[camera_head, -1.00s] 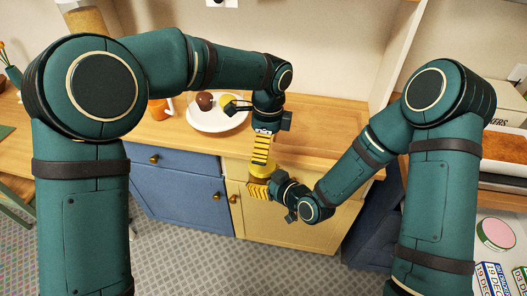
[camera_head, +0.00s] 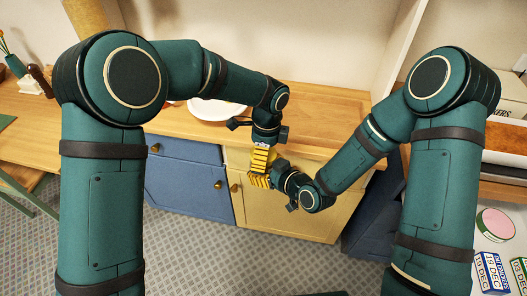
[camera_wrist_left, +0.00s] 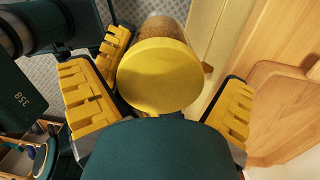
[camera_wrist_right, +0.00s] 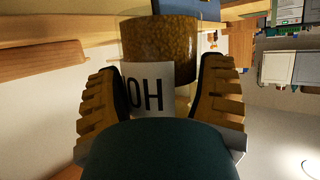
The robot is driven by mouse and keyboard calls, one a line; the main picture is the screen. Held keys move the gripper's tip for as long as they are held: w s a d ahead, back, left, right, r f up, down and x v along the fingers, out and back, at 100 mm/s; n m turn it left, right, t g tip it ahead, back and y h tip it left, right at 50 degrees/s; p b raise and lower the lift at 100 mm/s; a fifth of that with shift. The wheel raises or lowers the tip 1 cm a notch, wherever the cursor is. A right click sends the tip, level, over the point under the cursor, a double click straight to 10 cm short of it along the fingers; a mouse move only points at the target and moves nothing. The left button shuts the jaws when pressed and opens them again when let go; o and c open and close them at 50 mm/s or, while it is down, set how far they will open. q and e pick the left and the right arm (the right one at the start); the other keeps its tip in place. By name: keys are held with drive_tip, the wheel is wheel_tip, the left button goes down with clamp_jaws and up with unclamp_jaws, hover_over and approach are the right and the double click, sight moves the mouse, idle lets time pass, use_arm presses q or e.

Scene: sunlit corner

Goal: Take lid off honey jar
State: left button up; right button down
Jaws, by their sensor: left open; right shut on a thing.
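The honey jar shows in the left wrist view as an amber body (camera_wrist_left: 165,27) under a round yellow lid (camera_wrist_left: 160,76). My left gripper (camera_wrist_left: 158,106) is open, with its yellow ribbed fingers on either side of the lid and visible gaps to it. My right gripper (camera_wrist_right: 160,95) is shut on the jar (camera_wrist_right: 160,40), whose white label with the letters "HO" (camera_wrist_right: 148,90) lies between the fingers. In the head view my left gripper (camera_head: 261,160) is just above my right gripper (camera_head: 260,181). The jar is mostly hidden there between them.
The grippers are in front of a wooden counter (camera_head: 325,110) with blue (camera_head: 185,180) and yellow (camera_head: 290,213) cabinets below. A white plate (camera_head: 212,111) on the counter is partly hidden by my left arm.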

use_arm(q)
drive_tip(key=c, duration=1.2)
drive_tip(key=o, duration=1.2)
drive_tip(key=shift+w+d+r, duration=0.1)
drive_tip(key=shift+d+r, duration=0.05)
drive_tip(key=shift+r, duration=1.85)
drive_tip(key=shift+w+d+r, duration=0.1)
drive_tip(key=shift+d+r, duration=0.05)
drive_tip(key=shift+r, duration=1.8)
drive_tip(key=shift+s+a+f, duration=0.1)
drive_tip(key=shift+a+f, duration=0.05)
drive_tip(key=shift+f, duration=1.85)
drive_tip(key=shift+s+a+f, duration=0.1)
drive_tip(key=shift+a+f, duration=0.05)
drive_tip(key=shift+f, duration=1.8)
drive_tip(key=shift+c, duration=0.3)
drive_tip(key=c, duration=1.1)
drive_tip(key=o, duration=1.2)
drive_tip(key=shift+c, duration=0.2)
